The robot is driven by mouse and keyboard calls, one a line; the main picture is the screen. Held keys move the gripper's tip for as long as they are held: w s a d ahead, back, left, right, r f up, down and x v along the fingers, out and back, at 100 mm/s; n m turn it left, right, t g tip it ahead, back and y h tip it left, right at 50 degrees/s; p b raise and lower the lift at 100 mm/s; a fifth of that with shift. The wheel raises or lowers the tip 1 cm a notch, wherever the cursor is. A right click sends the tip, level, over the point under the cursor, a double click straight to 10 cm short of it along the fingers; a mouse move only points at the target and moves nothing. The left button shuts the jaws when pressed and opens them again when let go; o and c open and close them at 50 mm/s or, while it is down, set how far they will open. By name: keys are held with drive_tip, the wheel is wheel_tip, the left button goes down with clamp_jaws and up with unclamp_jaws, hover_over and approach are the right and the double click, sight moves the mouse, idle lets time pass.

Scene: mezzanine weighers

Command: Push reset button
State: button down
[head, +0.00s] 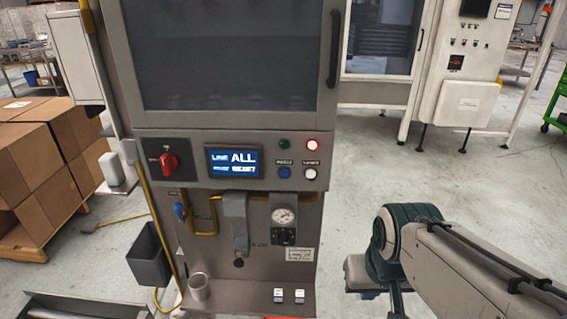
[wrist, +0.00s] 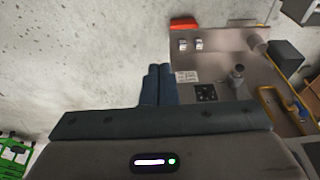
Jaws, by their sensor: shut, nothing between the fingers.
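The grey machine's control panel (head: 225,160) faces me in the head view. A blue button (head: 284,172) and a white button (head: 310,173) sit at its right, under a dark green lamp (head: 284,145) and a lit red lamp (head: 312,145). Small labels sit above the buttons; I cannot read which is reset. My gripper (wrist: 161,68) shows in the wrist view with its two dark fingers together and empty. It is apart from the machine, over the floor beside its lower part. The buttons are not visible in the wrist view.
A red rotary switch (head: 168,161) and a lit screen (head: 233,161) share the panel. Cardboard boxes (head: 40,160) stand left. Floor at right is open, with my arm over it.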

sight(284, 173)
drive_tip(key=w+a+r+m+t+p, duration=0.1)
drive_tip(key=w+m+t+p, duration=0.25)
drive_tip(key=w, duration=0.45)
drive_tip(key=w+a+m+t+p, duration=0.2)
drive_tip(key=w+m+p, duration=0.15)
drive_tip(key=w, duration=0.35)
drive_tip(key=w+a+r+m+t+y+p, duration=0.2)
drive_tip(key=w+a+m+y+p, duration=0.2)
drive_tip(key=a+m+y, duration=0.3)
drive_tip(key=a+y, duration=0.1)
drive_tip(key=a, duration=0.3)
drive_tip(key=shift+w+a+p, duration=0.15)
drive_tip(key=shift+a+p, duration=0.25)
drive_tip(key=shift+w, duration=0.15)
drive_tip(key=shift+w+d+p, duration=0.2)
drive_tip(key=shift+w+p, duration=0.35)
drive_tip(key=shift+w, duration=3.7)
